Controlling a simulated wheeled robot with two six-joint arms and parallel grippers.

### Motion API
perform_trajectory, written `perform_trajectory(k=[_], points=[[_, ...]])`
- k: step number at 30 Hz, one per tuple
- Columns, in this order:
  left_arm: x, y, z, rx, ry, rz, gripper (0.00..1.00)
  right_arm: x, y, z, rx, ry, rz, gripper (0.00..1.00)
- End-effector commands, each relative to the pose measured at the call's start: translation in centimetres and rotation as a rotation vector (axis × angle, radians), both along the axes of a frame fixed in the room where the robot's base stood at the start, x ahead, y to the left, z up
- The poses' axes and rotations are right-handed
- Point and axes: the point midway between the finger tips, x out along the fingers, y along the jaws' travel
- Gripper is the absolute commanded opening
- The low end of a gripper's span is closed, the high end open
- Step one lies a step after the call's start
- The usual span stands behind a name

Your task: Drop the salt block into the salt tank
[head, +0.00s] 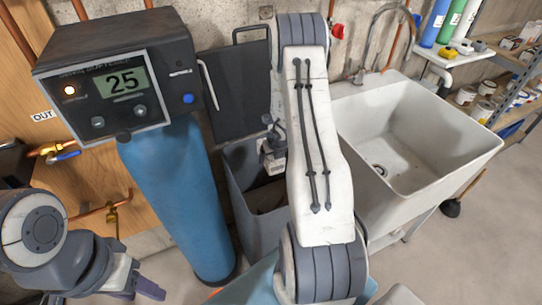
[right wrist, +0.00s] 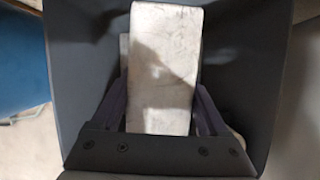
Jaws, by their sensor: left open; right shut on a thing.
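The salt tank (head: 238,180) is a dark grey bin, open at the top, with its lid (head: 236,90) raised against the wall. My right gripper (right wrist: 163,98) is shut on the white salt block (right wrist: 165,60). In the right wrist view the block is between the two fingers, with the tank's grey walls (right wrist: 235,60) around it. In the head view my right arm crosses in front of the tank and hides part of its opening; the block cannot be made out there. My left gripper (head: 142,287) is open and empty at the lower left.
A blue cylinder (head: 180,200) with a control box (head: 115,75) reading 25 stands left of the tank. A white sink (head: 405,130) is to the right. Copper pipes with valves (head: 60,152) run on the left. Shelves (head: 500,80) stand at the far right.

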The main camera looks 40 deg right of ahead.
Motion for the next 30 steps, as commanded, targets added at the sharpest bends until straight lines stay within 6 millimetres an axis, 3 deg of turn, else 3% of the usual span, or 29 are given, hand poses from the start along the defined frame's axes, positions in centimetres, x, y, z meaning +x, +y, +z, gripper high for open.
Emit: perform_trajectory(k=[6, 17, 18, 19, 26, 30], points=[[0.0, 0.0, -1.3, 0.0, 0.0, 0.0, 0.5, 0.3, 0.0, -1.3, -0.003, -0.006, 0.002, 0.0], [0.0, 0.0, -1.3, 0.0, 0.0, 0.0, 0.5, 0.3, 0.0, -1.4, -0.003, -0.006, 0.003, 0.0], [0.0, 0.0, -1.3, 0.0, 0.0, 0.0, 0.5, 0.3, 0.1, -1.4, -0.003, -0.006, 0.003, 0.89], [0.0, 0.0, -1.3, 0.0, 0.0, 0.0, 0.5, 0.3, 0.1, -1.4, -0.003, -0.006, 0.003, 1.0], [0.0, 0.0, -1.4, 0.0, 0.0, 0.0, 0.5, 0.0, 0.2, -1.7, 0.001, 0.002, 0.002, 1.0], [0.0, 0.0, -1.1, 0.0, 0.0, 0.0, 0.5, -0.2, 0.2, -0.8, -0.001, 0.0, 0.004, 1.0]])
